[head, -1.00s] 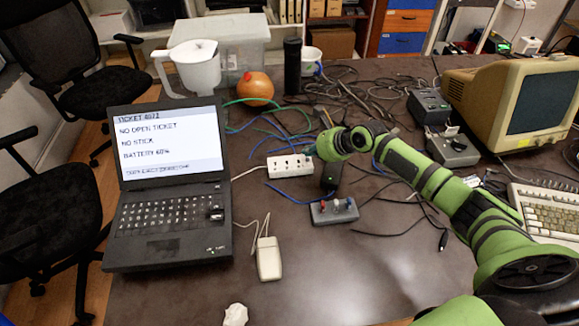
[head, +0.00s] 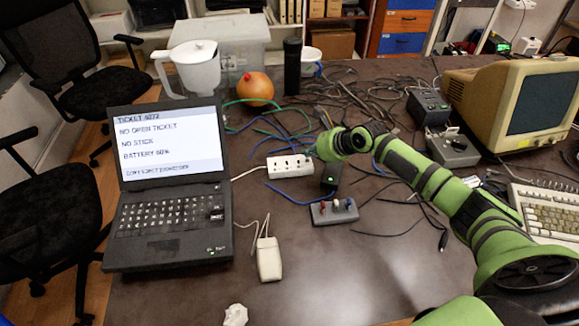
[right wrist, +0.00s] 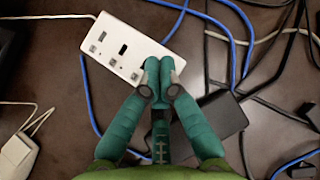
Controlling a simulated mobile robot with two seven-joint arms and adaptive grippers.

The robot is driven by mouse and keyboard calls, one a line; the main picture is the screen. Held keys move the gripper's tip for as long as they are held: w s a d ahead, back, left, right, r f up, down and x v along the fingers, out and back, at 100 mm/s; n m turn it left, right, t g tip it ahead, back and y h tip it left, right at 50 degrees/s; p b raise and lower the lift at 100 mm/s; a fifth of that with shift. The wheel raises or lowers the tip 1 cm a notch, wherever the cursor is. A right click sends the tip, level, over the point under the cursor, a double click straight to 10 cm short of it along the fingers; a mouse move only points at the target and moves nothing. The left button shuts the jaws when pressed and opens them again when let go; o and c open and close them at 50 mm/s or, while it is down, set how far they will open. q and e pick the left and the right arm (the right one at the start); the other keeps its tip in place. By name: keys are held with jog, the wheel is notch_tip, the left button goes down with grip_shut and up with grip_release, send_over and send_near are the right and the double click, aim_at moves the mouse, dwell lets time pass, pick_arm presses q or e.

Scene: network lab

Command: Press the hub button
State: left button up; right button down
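A white hub-like box (head: 290,166) with several ports or switches on its top lies on the table, right of the laptop. In the right wrist view the white box (right wrist: 122,46) lies at a slant, at top centre. My right gripper (head: 312,152) is over its right end in the head view. In the right wrist view my right gripper (right wrist: 158,68) has its two teal fingertips together with nothing between them. The tips cover the box's lower right end, so any button there is hidden. I cannot tell whether they touch it. My left gripper is not in view.
A black box (head: 330,177) is beside the hub, partly under my gripper in the right wrist view (right wrist: 218,115). A grey box with coloured knobs (head: 334,212) lies nearer. Blue and black cables surround them. A laptop (head: 168,190) and white mouse (head: 268,259) stand left.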

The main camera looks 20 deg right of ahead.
jog(key=shift+f, duration=0.1)
jog(key=shift+f, duration=0.35)
jog(key=shift+f, duration=0.15)
dwell(0.3)
jog(key=shift+p, duration=0.35)
jog(key=shift+r+p, duration=0.6)
jog(key=shift+p, duration=0.35)
notch_tip(320, 180, up, 6)
jog(key=p, duration=0.8)
